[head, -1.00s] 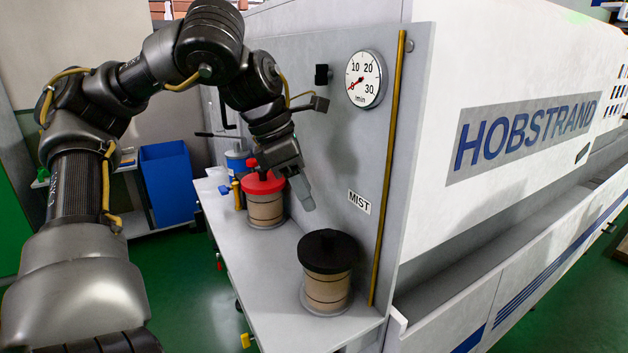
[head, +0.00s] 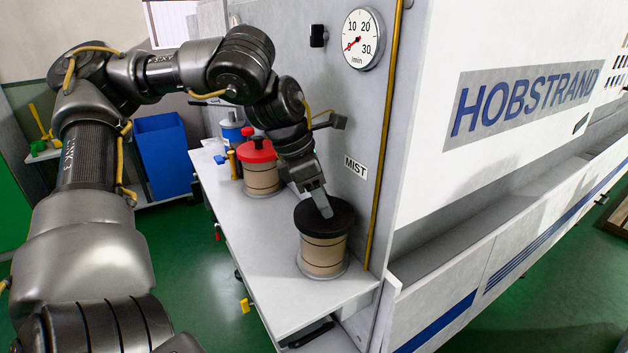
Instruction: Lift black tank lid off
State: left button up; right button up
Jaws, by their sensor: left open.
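The black tank lid (head: 312,220) sits on a tan cylindrical tank (head: 322,257) near the front of the grey shelf. My left gripper (head: 325,212) points down over the lid, with its fingertips at or just above the lid's top. The gripper is open, though its fingers overlap in this view. The fingers and wrist hide part of the lid's top, and I cannot tell whether they touch the lid's knob. My right gripper is not in view.
The machine panel with a gauge (head: 363,39) and a brass rod (head: 384,140) rises close on the right.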

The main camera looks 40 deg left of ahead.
pick_arm(q)
jog(key=shift+f, duration=0.25)
jog(key=shift+r, duration=0.1)
grip_shut()
dwell(0.3)
